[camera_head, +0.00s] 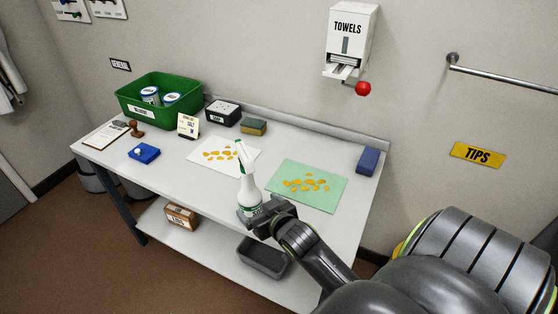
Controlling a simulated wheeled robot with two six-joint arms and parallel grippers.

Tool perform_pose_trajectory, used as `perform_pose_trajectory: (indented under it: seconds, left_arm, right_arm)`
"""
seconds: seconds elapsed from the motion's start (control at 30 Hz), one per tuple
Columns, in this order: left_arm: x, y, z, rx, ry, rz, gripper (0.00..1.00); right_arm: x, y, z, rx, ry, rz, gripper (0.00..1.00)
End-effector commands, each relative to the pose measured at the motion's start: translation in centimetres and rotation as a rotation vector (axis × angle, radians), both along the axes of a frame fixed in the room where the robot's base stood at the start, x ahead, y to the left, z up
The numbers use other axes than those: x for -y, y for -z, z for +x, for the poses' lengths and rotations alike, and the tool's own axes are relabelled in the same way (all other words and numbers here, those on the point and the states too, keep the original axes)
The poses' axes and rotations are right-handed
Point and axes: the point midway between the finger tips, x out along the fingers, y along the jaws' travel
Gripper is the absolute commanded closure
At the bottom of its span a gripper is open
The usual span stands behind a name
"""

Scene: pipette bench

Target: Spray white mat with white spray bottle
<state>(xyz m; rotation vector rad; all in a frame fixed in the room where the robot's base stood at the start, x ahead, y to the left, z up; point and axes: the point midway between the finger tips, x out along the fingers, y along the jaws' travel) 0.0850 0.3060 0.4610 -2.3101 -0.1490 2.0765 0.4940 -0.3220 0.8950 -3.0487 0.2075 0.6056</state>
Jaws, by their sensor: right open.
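The white spray bottle (249,189) stands upright near the front edge of the bench, with green marking low on its body. The white mat (205,148) lies flat behind and left of it, with several orange-yellow spots on it. The bottle's head overlaps the mat's right side in the picture. My right gripper (259,214) is open at the lower part of the bottle. It hides part of the bottle's base, and I cannot tell whether the fingers are around it or touching it. My left gripper is out of view.
A green mat (311,196) with similar spots lies right of the bottle. A blue block (367,161) stands at the right end. A green bin (150,112), a black box (222,113), a sponge (253,127) and a blue item (144,152) occupy the back and left.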

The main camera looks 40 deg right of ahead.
Motion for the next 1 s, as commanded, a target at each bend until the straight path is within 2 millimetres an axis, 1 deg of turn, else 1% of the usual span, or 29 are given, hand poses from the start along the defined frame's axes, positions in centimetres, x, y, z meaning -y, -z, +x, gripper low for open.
perform_pose_trajectory:
  seconds: [0.03,0.3,0.5,0.6,0.7,1.0]
  left_arm:
    - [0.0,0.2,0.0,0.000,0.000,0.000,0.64]
    - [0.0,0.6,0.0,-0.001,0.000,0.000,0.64]
    - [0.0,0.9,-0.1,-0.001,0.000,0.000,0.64]
    - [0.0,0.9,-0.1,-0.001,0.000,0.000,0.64]
    - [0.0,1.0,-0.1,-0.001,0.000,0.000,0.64]
    - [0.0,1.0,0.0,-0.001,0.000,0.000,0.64]
  right_arm:
    - [-0.1,-0.2,-1.0,-0.002,0.000,0.001,0.12]
    - [-0.8,-2.3,-5.8,0.000,0.000,0.001,0.12]
    - [-1.2,-3.5,-8.6,0.000,0.000,0.000,0.12]
    - [-1.3,-3.9,-9.4,0.001,0.000,0.000,0.12]
    - [-1.3,-4.1,-9.8,0.001,0.000,0.000,0.12]
    - [-1.4,-4.0,-10.1,-0.010,0.001,0.000,0.12]
